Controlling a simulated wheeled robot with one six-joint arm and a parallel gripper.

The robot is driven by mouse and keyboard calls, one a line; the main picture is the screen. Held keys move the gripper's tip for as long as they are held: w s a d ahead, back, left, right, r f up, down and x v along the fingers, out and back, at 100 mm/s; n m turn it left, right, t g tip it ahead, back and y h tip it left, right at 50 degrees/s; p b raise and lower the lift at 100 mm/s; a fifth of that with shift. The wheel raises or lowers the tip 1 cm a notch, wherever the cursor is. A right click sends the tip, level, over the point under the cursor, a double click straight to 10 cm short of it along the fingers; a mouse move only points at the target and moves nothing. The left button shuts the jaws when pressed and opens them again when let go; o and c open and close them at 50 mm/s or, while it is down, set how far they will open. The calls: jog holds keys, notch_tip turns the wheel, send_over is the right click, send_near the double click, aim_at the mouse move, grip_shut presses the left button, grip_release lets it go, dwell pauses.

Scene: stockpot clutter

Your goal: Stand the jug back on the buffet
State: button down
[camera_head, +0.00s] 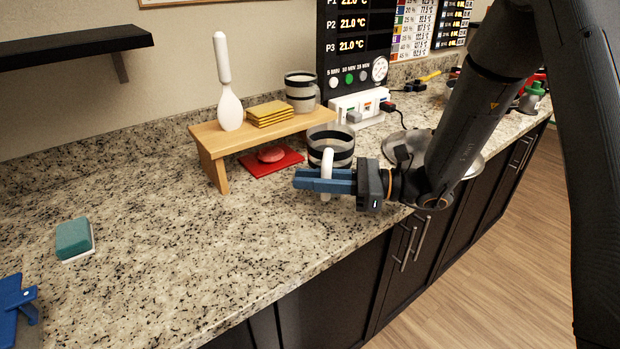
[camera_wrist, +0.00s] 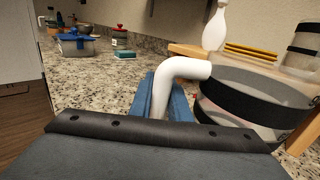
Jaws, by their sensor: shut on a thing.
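The jug (camera_head: 331,142) is a greyish see-through vessel with black bands and a white handle (camera_head: 327,160). It looks about upright in the head view, in front of the right end of a low wooden stand (camera_head: 214,144). My gripper (camera_head: 325,181) has its blue fingers shut on the white handle. In the wrist view the bent handle (camera_wrist: 183,70) rises between the fingers (camera_wrist: 165,98), and the jug's body (camera_wrist: 255,100) is at the right. My gripper hides the jug's lower part, so I cannot tell whether it touches the granite counter (camera_head: 180,250).
On the stand are a white pin-shaped thing (camera_head: 229,105), a yellow stack (camera_head: 270,114) and a banded pot (camera_head: 300,90). A red board (camera_head: 262,168) lies under it. A metal pan (camera_head: 470,162) is at the right. The counter's left middle is mostly clear around a sponge (camera_head: 74,238).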

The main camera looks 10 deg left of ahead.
jog(key=shift+f, duration=0.15)
jog(key=c, duration=1.7)
grip_release()
jog(key=shift+o, duration=0.2)
